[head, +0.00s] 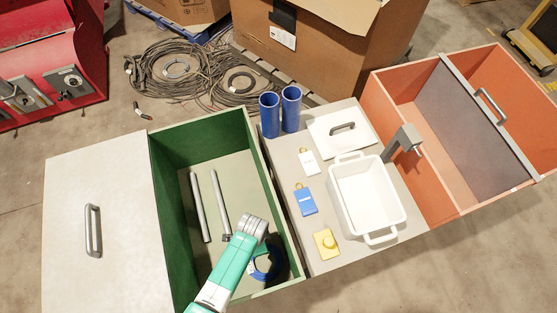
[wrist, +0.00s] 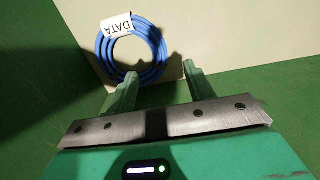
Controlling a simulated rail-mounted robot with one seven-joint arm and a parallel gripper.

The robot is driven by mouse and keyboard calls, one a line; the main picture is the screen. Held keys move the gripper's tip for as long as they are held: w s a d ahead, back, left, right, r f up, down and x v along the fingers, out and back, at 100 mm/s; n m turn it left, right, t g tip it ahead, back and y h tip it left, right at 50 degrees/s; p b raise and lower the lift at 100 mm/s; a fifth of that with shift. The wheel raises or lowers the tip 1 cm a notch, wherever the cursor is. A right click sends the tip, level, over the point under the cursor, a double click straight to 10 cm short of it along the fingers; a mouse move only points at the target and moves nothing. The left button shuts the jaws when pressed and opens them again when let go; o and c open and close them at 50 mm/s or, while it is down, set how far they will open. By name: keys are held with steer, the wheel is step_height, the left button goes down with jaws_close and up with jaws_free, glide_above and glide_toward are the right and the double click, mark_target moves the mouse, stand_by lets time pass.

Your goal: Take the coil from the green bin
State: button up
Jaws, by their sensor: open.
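The green bin (head: 158,175) stands open left of centre in the head view. The blue coil (wrist: 131,47) lies on the bin floor near a green wall, with a white label reading "DATA" on it. In the head view the coil (head: 276,264) is partly hidden behind my arm at the bin's near right. My gripper (wrist: 160,78) is open and empty, its two fingers pointing toward the coil. The left fingertip appears close to the coil's lower edge; I cannot tell whether it touches. The fingers are hidden in the head view.
Two grey tubes (head: 198,205) lie in the bin. A sliding lid (head: 95,235) covers its left part. To the right, a table (head: 318,250) holds a white tub (head: 368,195), blue cups (head: 270,115) and tags. An orange bin (head: 440,155) stands beyond.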

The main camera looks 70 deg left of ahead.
steer(key=shift+w+f, duration=0.2)
steer(key=shift+w, duration=0.3)
steer(key=shift+s+f+b, duration=0.2)
steer(key=shift+f, duration=0.3)
steer(key=shift+s+f+b, duration=0.15)
steer(key=shift+f+b, duration=0.05)
steer(key=shift+f, duration=0.25)
steer(key=shift+w+f, duration=0.1)
steer(key=shift+f, duration=0.35)
steer(key=f+b, duration=0.1)
steer(key=f, duration=0.1)
steer(key=f+b, duration=0.1)
steer(key=f, duration=0.1)
steer(key=shift+s+d+f+b, duration=0.1)
steer(key=shift+s+f+b, duration=0.1)
steer(key=shift+b, duration=0.15)
steer(key=shift+f, duration=0.3)
steer(key=shift+c, duration=0.4)
steer(key=c, duration=1)
